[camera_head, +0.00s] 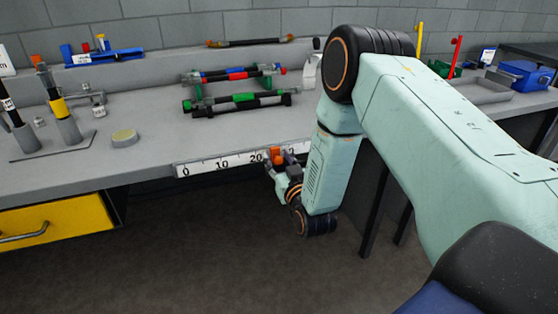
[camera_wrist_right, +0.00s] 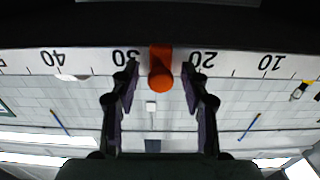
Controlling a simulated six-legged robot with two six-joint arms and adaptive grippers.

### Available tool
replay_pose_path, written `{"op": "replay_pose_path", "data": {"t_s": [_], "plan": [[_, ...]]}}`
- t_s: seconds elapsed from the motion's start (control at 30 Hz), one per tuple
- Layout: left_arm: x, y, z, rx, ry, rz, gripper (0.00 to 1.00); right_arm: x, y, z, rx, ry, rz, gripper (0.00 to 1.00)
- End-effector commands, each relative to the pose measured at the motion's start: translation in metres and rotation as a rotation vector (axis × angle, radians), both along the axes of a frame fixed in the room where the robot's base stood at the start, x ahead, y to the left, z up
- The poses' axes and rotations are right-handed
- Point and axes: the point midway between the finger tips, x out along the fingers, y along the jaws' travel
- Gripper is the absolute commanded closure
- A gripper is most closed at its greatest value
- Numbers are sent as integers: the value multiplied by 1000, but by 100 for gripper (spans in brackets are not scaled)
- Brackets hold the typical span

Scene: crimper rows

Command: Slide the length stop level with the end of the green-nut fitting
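The length stop (camera_head: 277,155) is a small orange slider with a round knob on the white ruler (camera_head: 222,164) along the bench's front edge. In the wrist view the stop (camera_wrist_right: 161,75) sits between the 20 and 30 marks. My right gripper (camera_head: 279,165) is at the stop from the front; in the wrist view its open fingers (camera_wrist_right: 160,76) stand either side of the knob, with gaps on both sides. A dark hose piece with a green band (camera_head: 244,97), seemingly the green-nut fitting, lies front-most on the rack behind the ruler. My left gripper is out of view.
Red-banded (camera_head: 238,75) and blue-banded pieces lie behind on the same rack. A yellow drawer (camera_head: 58,228) is below. The bench top before the rack is clear.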

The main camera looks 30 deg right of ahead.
Motion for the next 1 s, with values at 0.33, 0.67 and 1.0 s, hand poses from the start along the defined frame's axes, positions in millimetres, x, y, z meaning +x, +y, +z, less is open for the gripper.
{"op": "replay_pose_path", "data": {"t_s": [0.33, 0.67, 1.0], "plan": [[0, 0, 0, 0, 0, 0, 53, 0, 0, 0, 0, 0, 0, 85], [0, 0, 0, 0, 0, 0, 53, 0, 0, 0, 0, 0, 0, 100], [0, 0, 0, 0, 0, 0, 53, 0, 0, 0, 0, 1, 0, 100]]}}
